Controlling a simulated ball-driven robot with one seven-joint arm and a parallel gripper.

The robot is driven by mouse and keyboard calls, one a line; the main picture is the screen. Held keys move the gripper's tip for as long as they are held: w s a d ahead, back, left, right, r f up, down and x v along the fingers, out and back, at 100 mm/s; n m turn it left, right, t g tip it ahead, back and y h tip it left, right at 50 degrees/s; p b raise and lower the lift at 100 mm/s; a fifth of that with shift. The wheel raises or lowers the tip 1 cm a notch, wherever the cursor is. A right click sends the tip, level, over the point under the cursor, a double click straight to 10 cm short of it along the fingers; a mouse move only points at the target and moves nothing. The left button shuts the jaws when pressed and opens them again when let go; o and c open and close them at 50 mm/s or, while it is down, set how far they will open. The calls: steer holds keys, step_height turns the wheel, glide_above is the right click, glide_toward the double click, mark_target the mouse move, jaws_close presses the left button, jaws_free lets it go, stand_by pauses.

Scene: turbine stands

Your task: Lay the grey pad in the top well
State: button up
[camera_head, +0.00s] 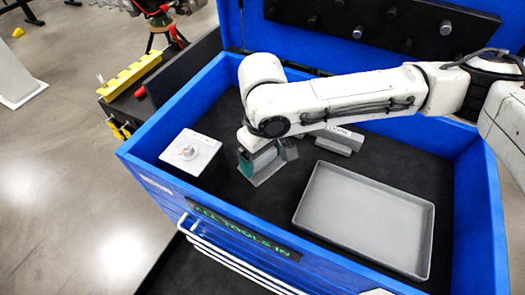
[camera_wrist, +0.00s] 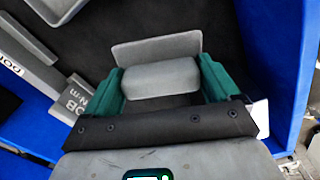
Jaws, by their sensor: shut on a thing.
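The grey pad (camera_head: 266,166) is between the jaws of my gripper (camera_head: 262,158) in the head view. In the wrist view, the pad (camera_wrist: 160,79) shows as a raised grey block with a wider flat plate beyond it, between the green fingers of my gripper (camera_wrist: 162,82). The gripper is shut on the raised block. The top well (camera_head: 275,207) is the black-floored open top of the blue chest. The pad is over or in this well; whether it touches the floor I cannot tell.
A shallow grey tray (camera_head: 365,217) lies right of the gripper. A white-topped block with a knob (camera_head: 190,153) stands left. A grey lettered block (camera_head: 338,140) sits behind, partly under my arm. Bare black floor shows between the gripper and the front wall.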

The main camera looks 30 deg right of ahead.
step_height(320, 180, down, 6)
steer(key=b, duration=0.6)
steer(key=shift+f, duration=0.25)
steer(key=shift+f+b, duration=0.35)
steer(key=shift+f, duration=0.6)
steer(key=shift+f, duration=0.3)
steer(key=o, duration=1.2)
steer(key=shift+o, duration=0.2)
steer(key=shift+r, duration=0.1)
step_height(320, 180, up, 7)
steer(key=p, duration=0.7)
steer(key=shift+s, duration=0.15)
